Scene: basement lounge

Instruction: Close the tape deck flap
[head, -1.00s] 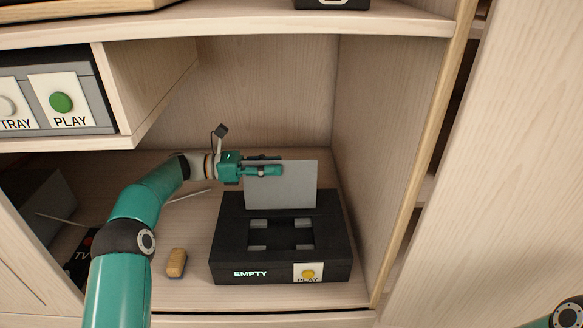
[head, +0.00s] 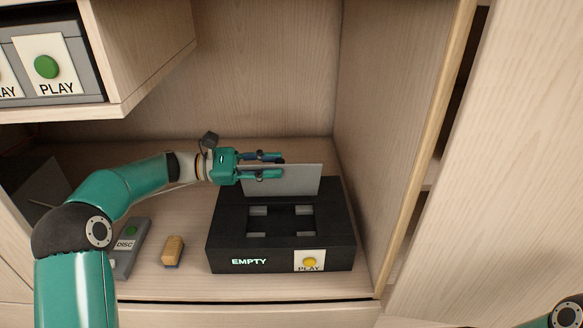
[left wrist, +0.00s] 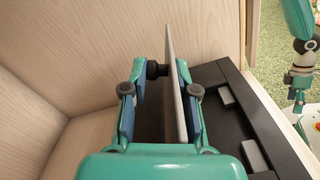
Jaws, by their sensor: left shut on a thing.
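The tape deck (head: 226,240) is a black box on the shelf floor, with a lit "EMPTY" label and a yellow PLAY button (head: 309,262) on its front. Its flap (head: 300,179), a thin grey plate, stands raised at the back of the deck, and the recess (head: 281,221) is uncovered. My left gripper (head: 280,166) is shut on the flap near its upper left part. In the left wrist view the flap (left wrist: 178,85) stands edge-on between the fingers, close to the right one.
A wooden block (head: 173,251) and a grey remote marked DISC (head: 128,246) lie left of the deck. A side wall (head: 385,150) stands close on the right. A grey player (head: 50,55) sits in the upper left compartment. The shelf's front edge lies just before the deck.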

